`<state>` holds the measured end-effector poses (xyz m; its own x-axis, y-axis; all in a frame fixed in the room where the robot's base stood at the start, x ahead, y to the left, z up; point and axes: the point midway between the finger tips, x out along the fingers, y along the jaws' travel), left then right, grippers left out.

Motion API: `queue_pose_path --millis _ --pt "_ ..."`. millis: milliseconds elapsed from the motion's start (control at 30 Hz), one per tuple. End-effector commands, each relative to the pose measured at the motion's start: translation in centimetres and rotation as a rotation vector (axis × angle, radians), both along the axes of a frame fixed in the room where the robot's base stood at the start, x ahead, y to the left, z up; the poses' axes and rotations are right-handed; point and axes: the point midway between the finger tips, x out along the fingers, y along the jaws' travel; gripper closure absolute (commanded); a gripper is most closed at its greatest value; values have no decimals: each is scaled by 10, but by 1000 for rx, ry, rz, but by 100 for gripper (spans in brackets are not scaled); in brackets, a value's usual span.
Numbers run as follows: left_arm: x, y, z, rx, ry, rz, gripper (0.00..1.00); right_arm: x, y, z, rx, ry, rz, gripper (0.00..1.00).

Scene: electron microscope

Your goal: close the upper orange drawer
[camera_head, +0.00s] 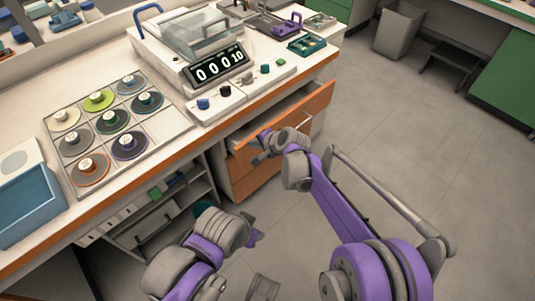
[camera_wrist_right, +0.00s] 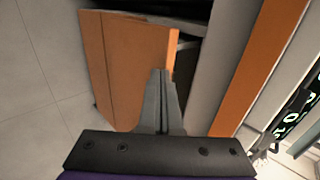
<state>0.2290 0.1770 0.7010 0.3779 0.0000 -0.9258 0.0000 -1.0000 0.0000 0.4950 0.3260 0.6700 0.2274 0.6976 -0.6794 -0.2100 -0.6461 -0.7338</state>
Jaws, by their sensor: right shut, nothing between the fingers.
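The upper orange drawer (camera_head: 318,101) stands pulled out below the bench top, with its inside partly visible. My right gripper (camera_head: 258,150) is shut and empty at the left end of the drawer front, and my right arm hides part of that front. In the right wrist view, the shut fingers (camera_wrist_right: 162,75) lie over the edge of an orange panel (camera_wrist_right: 135,58). I cannot tell whether they touch it. My left arm shows low in the head view, but its fingers do not show.
A lower orange drawer front (camera_head: 250,178) is under the upper one. Above is the bench top with a machine with a digital display (camera_head: 219,66) and a tray of coloured discs (camera_head: 180,125). Open shelves (camera_head: 150,225) are to the left.

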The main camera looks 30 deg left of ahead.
Motion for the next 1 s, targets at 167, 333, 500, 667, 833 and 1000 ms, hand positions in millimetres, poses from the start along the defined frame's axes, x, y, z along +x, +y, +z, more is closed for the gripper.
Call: queue_pose_path --millis 167,333,500,667,833,1000 --pt "0 0 2 0 -1 0 50 7 22 0 -1 0 1 100" --pt "0 0 2 0 -1 0 50 10 31 0 -1 0 1 100" --pt "0 0 2 0 -1 0 50 11 33 0 -1 0 0 100" --pt "0 0 2 0 -1 0 50 11 32 0 -1 0 0 100" --pt "0 0 2 0 -1 0 50 11 32 0 -1 0 0 100" --pt "0 0 2 0 -1 0 50 11 26 0 -1 0 0 100"
